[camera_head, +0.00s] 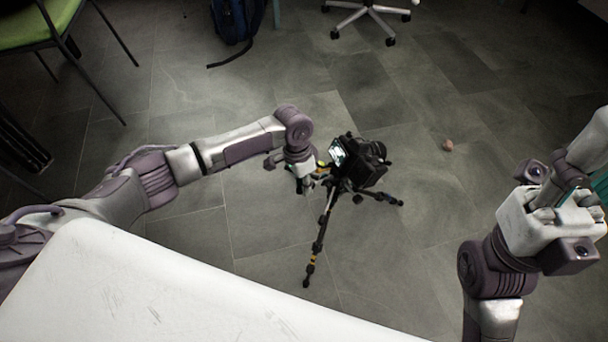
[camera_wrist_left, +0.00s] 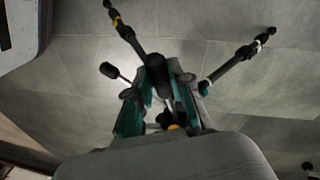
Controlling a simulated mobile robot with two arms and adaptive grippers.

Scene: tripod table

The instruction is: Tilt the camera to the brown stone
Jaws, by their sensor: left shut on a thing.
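A black camera (camera_head: 368,164) with a lit screen sits on top of a black tripod (camera_head: 318,245) that stands on the floor. The camera's lens side faces right. The brown stone (camera_head: 447,145) is small and lies on the floor to the right of the camera. My left gripper (camera_head: 318,172) is beside the tripod head, left of the camera. In the left wrist view its teal-padded fingers (camera_wrist_left: 160,105) are shut on a part of the tripod, with the legs spreading beyond. The exact grip is partly hidden. My right gripper (camera_head: 585,165) is raised at the right edge, away from the tripod; its fingertips are unclear.
A white surface (camera_head: 160,300) fills the lower left foreground. A green chair (camera_head: 35,28) stands at the top left, a dark blue backpack (camera_head: 235,20) at the top, and a wheeled chair base (camera_head: 368,12) beside it. The tiled floor around the tripod and stone is clear.

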